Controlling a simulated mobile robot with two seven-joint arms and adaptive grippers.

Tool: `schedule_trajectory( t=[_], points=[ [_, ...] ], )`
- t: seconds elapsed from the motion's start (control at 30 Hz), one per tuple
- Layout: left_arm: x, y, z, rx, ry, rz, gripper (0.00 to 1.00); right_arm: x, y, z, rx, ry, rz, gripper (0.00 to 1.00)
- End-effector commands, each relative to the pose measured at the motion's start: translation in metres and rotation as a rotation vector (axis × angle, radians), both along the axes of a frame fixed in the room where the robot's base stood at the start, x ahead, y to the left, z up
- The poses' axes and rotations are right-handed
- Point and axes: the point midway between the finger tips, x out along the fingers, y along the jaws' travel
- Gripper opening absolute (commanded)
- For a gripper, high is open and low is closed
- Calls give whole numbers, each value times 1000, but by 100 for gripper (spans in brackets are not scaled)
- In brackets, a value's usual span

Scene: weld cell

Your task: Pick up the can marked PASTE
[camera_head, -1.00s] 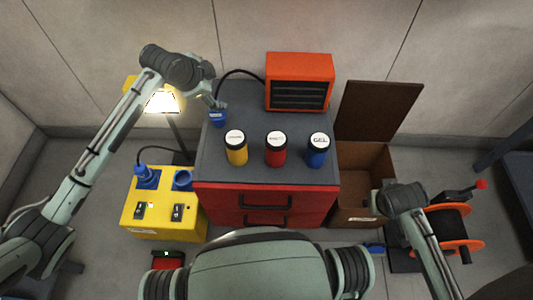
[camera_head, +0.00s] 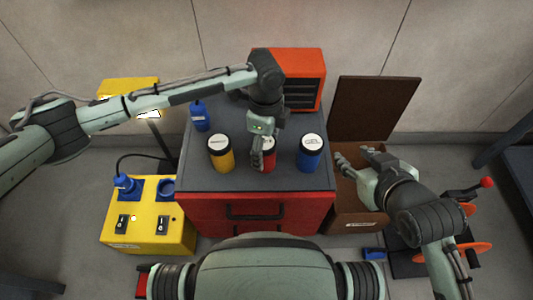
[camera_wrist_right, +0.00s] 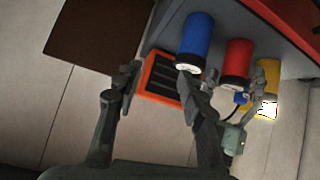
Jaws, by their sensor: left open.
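Three cans with black ends and white labels stand in a row on the grey top of the red cabinet: a yellow can (camera_head: 221,153), a red can (camera_head: 269,160) and a blue can (camera_head: 310,153). The blue one reads GEL; the yellow label is too small to read and the red one is partly covered. My left gripper (camera_head: 258,158) is open at the red can, pointing down and hiding its left part. The right wrist view also shows the red can (camera_wrist_right: 237,58). My right gripper (camera_wrist_right: 158,82) is open and empty, over the brown box in the head view.
An orange heater (camera_head: 307,66) stands behind the cans. A yellow power box (camera_head: 150,235) is left of the cabinet.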

Motion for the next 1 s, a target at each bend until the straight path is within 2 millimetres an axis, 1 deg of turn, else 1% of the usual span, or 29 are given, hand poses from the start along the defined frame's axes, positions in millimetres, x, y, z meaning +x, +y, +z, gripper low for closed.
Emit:
schedule_trajectory(
  t=[0.2, 0.3, 0.43, 0.63, 1.0],
  points=[
    [1, 2, -31, 0, 1, 1, 73, 16, 21, 19, 49, -129, 36, 40],
    [1, 1, -42, -1, -1, 2, 73, 21, 28, 29, 69, -179, 50, 40],
    [1, 1, -48, -3, -2, 1, 73, 24, 33, 35, 81, -209, 58, 40],
    [1, 1, -48, -3, -2, 1, 73, 24, 33, 36, 83, -211, 59, 40],
    [1, 1, -48, -3, -2, 1, 28, 24, 33, 36, 82, -210, 58, 40]
  ],
)
